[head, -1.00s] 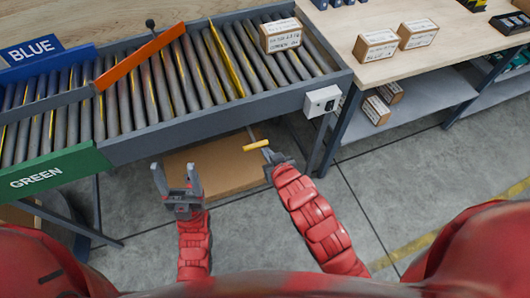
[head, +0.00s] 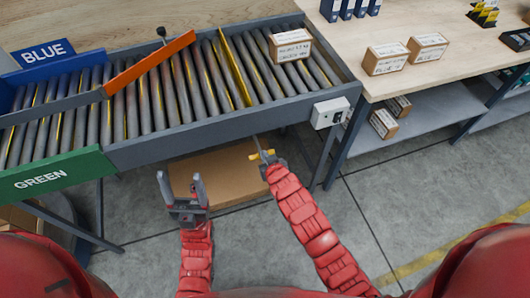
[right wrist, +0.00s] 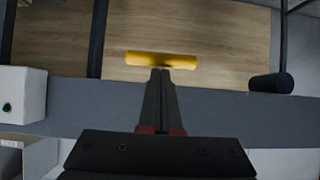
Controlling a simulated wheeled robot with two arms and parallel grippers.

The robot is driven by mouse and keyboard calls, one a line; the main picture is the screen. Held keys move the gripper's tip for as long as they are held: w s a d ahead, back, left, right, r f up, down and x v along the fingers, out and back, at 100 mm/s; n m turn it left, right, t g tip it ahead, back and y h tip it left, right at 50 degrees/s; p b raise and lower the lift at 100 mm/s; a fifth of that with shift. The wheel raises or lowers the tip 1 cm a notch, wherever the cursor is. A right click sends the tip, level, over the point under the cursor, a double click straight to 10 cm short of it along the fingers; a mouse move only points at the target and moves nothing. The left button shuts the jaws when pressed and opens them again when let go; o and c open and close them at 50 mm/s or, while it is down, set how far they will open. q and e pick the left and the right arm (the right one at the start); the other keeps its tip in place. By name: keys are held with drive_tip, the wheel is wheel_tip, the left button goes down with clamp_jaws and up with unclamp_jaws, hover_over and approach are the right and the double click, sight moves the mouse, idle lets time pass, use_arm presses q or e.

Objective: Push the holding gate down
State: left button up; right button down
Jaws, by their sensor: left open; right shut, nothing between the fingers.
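A yellow plate (head: 236,68), which looks like the holding gate, stands up across the rollers, just left of a labelled carton (head: 290,45). A yellow crossbar handle (head: 256,157) on a thin rod hangs below the conveyor's near rail. My right gripper (head: 264,155) is shut and empty at this handle. In the right wrist view, the handle (right wrist: 160,60) lies across the tips of my closed fingers (right wrist: 160,76); I cannot tell whether they touch. My left gripper (head: 180,180) is open and empty, pointing up in front of the conveyor.
An orange bar (head: 150,62) with a black knob lies diagonally over the rollers. A white control box (head: 330,113) is on the conveyor's near right corner. A cardboard box (head: 225,172) lies below. A wooden table (head: 430,80) with cartons stands right.

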drive_tip(key=shift+f, duration=0.1)
wheel_tip(320, 180, down, 6)
drive_tip(key=b, duration=0.5)
drive_tip(key=shift+f, duration=0.15)
drive_tip(key=w+r+v, duration=0.1)
drive_tip(key=r+v, duration=0.1)
drive_tip(key=v, duration=1.1)
drive_tip(key=shift+w+a+r, duration=0.2)
drive_tip(key=shift+w+a, duration=0.05)
